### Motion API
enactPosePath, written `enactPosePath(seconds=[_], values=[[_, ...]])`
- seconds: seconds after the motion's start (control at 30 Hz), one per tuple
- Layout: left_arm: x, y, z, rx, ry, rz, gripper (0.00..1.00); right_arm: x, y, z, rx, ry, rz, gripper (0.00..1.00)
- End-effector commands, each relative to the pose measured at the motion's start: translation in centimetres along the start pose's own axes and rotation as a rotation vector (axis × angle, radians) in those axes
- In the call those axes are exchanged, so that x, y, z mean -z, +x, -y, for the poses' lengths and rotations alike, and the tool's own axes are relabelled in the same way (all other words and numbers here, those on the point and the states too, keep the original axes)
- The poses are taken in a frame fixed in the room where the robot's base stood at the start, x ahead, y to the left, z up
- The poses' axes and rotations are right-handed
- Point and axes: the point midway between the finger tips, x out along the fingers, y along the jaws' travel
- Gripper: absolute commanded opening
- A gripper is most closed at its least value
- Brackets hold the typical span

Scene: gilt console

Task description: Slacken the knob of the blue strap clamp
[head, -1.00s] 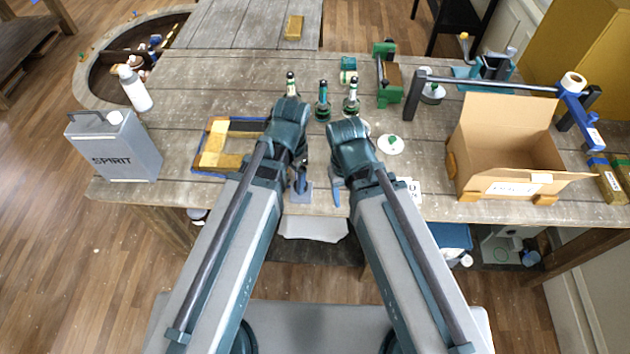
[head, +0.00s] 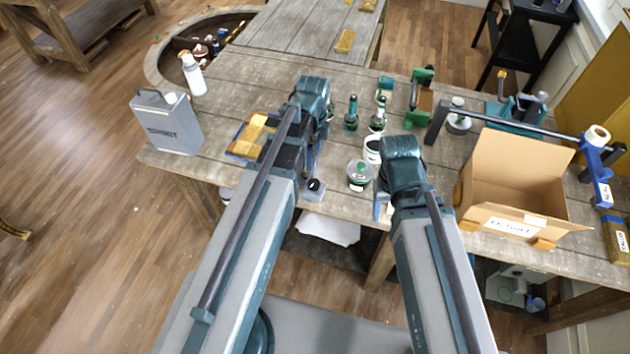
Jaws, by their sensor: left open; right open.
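The blue strap clamp (head: 237,155) is around a wooden frame with yellowish blocks, lying flat on the table left of centre. My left arm covers much of its right side. A dark round knob (head: 314,185) on a small grey block shows at the table's front edge, just right of my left forearm; I cannot tell how it joins the strap. My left gripper (head: 316,160) is mostly hidden behind its wrist, pointing down over the frame's right side, open. My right gripper (head: 381,206) is open and empty near the front edge, right of the knob.
A grey spirit can (head: 168,122) and a white bottle (head: 193,75) stand at left. Green bottles (head: 351,113), a white tin (head: 373,149) and a glass jar (head: 360,175) stand between the arms. An open cardboard box (head: 515,185) and a blue bar clamp (head: 592,160) are at right.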

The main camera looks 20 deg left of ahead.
Motion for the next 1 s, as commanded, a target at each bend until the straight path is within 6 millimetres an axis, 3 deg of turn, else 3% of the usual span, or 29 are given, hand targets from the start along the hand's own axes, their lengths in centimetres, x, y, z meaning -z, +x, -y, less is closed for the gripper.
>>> enactPosePath(seconds=[1.0], values=[[0.0, 12.8, 0.0, 0.000, -0.001, 0.000, 0.81, 0.8, 12.7, 1.1, -0.003, -0.013, -0.001, 0.59]])
